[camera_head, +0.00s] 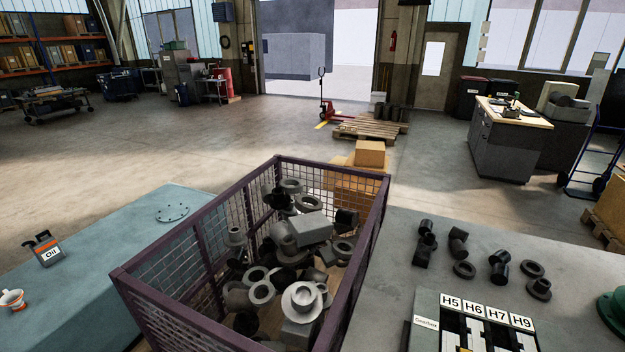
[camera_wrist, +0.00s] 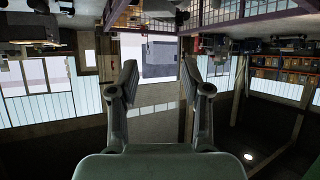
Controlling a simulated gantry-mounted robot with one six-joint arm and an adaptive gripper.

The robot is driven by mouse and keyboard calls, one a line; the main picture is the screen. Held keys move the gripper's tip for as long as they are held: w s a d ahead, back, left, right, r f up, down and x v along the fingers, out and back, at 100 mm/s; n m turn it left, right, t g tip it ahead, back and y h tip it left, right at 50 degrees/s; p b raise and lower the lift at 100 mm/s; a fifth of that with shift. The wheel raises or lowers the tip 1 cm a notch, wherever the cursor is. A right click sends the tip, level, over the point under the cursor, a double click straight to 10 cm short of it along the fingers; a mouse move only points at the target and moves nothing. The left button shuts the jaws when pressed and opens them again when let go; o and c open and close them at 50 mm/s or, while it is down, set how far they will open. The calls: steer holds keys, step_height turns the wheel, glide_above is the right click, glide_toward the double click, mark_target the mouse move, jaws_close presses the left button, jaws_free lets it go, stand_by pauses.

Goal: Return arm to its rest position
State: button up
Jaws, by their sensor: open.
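My gripper (camera_wrist: 158,85) shows in the wrist view with its two fingers spread wide apart. It is open, with nothing between the fingers. The wrist view is upside down, with the roof at the bottom and the hall doorway behind the fingers. My gripper and arm do not show in the head view.
A mesh crate (camera_head: 205,255) full of grey metal parts stands in the middle. A grey table (camera_head: 590,270) on the right bears loose fittings and a labelled rack (camera_head: 480,325). Open floor lies beyond.

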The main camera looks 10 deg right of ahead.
steer(key=s+a+r, duration=0.2)
steer(key=a+r, duration=0.2)
steer(key=a, duration=0.3)
step_height(320, 180, up, 16)
steer(key=d+p, duration=0.1)
steer(key=p, duration=1.6)
steer(key=shift+w+d+r+y+p, duration=0.15)
steer(key=shift+w+r+y+p, duration=0.05)
steer(key=shift+w+y+p, duration=0.15)
